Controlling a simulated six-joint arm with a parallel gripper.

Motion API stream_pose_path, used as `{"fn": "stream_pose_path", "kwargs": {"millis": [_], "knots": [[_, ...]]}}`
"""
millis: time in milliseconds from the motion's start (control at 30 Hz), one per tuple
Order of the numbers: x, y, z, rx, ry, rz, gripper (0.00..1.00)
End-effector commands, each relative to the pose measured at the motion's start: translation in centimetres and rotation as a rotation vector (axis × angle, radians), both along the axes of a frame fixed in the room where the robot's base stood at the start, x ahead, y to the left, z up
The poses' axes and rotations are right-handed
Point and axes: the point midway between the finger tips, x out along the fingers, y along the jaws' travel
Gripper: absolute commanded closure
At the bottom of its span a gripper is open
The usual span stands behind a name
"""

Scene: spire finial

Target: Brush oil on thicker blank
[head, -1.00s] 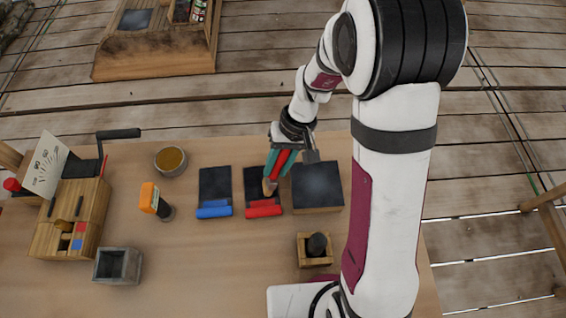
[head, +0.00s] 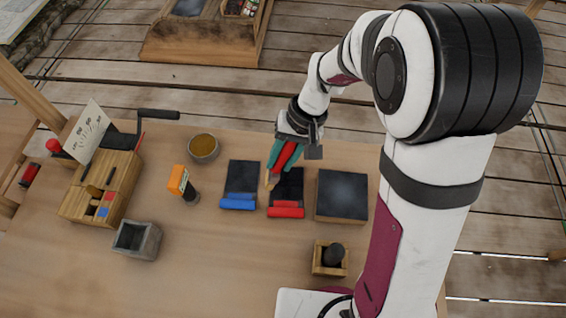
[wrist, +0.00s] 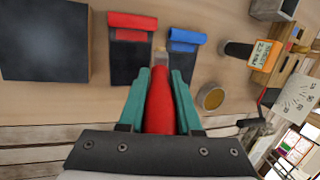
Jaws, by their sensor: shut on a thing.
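My gripper (wrist: 158,95) is shut on a red-handled brush (wrist: 160,100), its pale bristles pointing away from the jaws. In the head view my gripper (head: 280,155) holds the brush (head: 286,156) with its tip over the gap between two dark blanks. One blank has a red end (head: 286,211); the other has a blue end (head: 238,201). They also show in the wrist view, red-ended (wrist: 131,60) and blue-ended (wrist: 181,68). I cannot tell which is thicker, or whether the bristles touch anything. A round bowl of yellow-brown oil (head: 203,147) stands to the left.
A dark-topped block (head: 342,193) stands right of the blanks. An orange gauge (head: 180,180) and an empty grey square box (head: 136,239) stand left. A wooden device with a crank (head: 100,185) is farther left. A small wooden holder with a dark knob (head: 331,257) is in front.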

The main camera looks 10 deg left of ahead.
Motion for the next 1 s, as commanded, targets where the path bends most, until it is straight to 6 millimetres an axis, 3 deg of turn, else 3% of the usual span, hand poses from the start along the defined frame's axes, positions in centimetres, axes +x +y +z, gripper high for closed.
{"fn": "stream_pose_path", "kwargs": {"millis": [433, 1000], "knots": [[0.0, 0.0, 3.7, 0.000, 0.000, 0.000, 1.00], [0.0, 0.0, 4.0, 0.000, 0.000, -0.001, 1.00]]}}
